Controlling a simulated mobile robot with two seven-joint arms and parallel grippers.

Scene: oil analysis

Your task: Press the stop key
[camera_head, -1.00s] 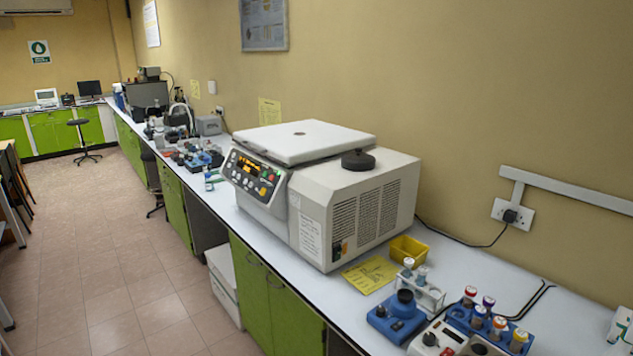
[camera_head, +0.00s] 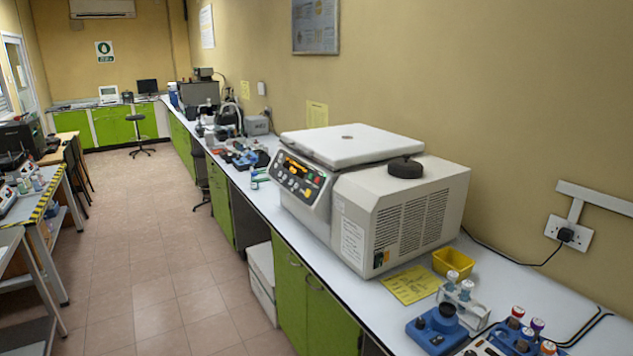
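A large white centrifuge (camera_head: 405,222) stands on the bench, its flat lid (camera_head: 345,146) down. Its sloped control panel (camera_head: 299,178) faces left, with a lit amber display (camera_head: 297,167) and several coloured keys. Neither of my grippers is in view.
The white bench top (camera_head: 330,273) carries a yellow tray (camera_head: 453,262), a yellow sheet (camera_head: 411,284), a blue mixer (camera_head: 436,329) and capped tubes (camera_head: 517,317). The tiled floor (camera_head: 160,260) left of the bench is clear. A side table (camera_head: 40,200) stands at the left.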

